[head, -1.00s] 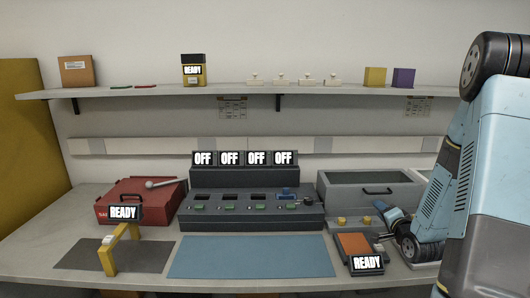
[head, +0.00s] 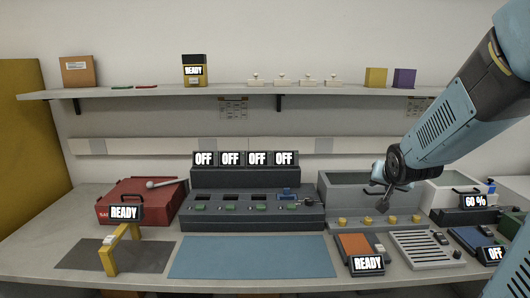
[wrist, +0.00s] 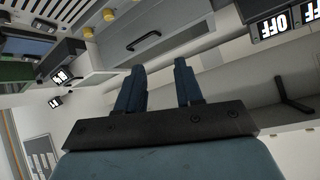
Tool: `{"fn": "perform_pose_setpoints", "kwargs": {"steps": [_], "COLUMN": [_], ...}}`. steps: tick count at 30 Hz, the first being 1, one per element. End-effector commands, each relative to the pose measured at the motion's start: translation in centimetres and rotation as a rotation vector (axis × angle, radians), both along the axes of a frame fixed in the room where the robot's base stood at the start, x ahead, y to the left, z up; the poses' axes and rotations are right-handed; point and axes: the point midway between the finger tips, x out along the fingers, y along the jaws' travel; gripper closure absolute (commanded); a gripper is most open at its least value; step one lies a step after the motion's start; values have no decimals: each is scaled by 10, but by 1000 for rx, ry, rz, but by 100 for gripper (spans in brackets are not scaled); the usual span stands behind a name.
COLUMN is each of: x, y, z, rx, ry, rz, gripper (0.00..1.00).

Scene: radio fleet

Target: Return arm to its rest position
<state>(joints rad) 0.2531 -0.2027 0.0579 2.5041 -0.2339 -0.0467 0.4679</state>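My gripper (head: 385,201) hangs in the air in front of the grey glass-topped case (head: 345,202) at the right of the bench. In the wrist view my gripper (wrist: 158,85) shows two blue fingers standing apart with nothing between them. My arm reaches in from the upper right of the head view.
A dark console with several OFF screens (head: 244,204) stands mid-bench. A red toolbox (head: 130,208) is at left, a blue mat (head: 250,257) in front. An orange pad with a READY sign (head: 367,263) and a ribbed tray (head: 422,250) lie at right. A shelf (head: 230,91) runs above.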

Motion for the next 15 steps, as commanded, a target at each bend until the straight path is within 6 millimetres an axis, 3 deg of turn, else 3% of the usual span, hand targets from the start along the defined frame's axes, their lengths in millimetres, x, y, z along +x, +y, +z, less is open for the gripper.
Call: {"fn": "perform_pose_setpoints", "kwargs": {"steps": [6, 15], "x": [-53, -140], "y": [25, 60], "z": [31, 60], "rx": [-62, -102], "ry": [114, 277], "rz": [62, 202], "gripper": [64, 64]}}
